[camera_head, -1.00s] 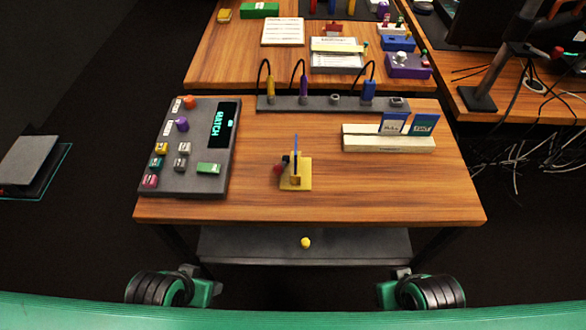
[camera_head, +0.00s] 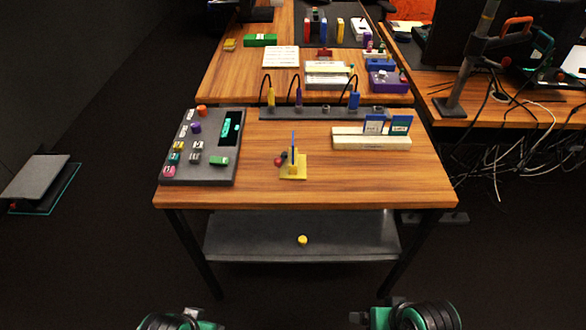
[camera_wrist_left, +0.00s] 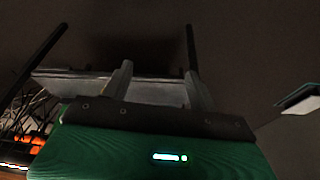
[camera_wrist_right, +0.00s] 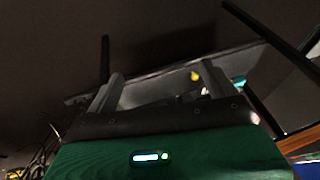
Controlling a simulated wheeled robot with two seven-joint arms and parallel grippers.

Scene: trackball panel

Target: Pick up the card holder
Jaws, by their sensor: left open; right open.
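A long cream holder (camera_head: 371,143) lies near the right back of the wooden table; I take it to be the card holder. A blue card (camera_head: 375,124) and a green-blue card (camera_head: 400,124) stand upright in it. My left gripper (camera_wrist_left: 160,82) shows in the left wrist view, its fingers apart and empty. My right gripper (camera_wrist_right: 163,82) shows in the right wrist view, also open and empty. Both point toward the table's underside region, away from the holder. The holder is in neither wrist view.
A dark panel (camera_head: 190,165) with coloured buttons is at the table's left. A yellow stand (camera_head: 293,172) sits mid-table. A grey strip (camera_head: 322,114) with cables runs behind. A yellow ball (camera_head: 303,239) is on the lower shelf (camera_head: 350,243). The table's front right is clear.

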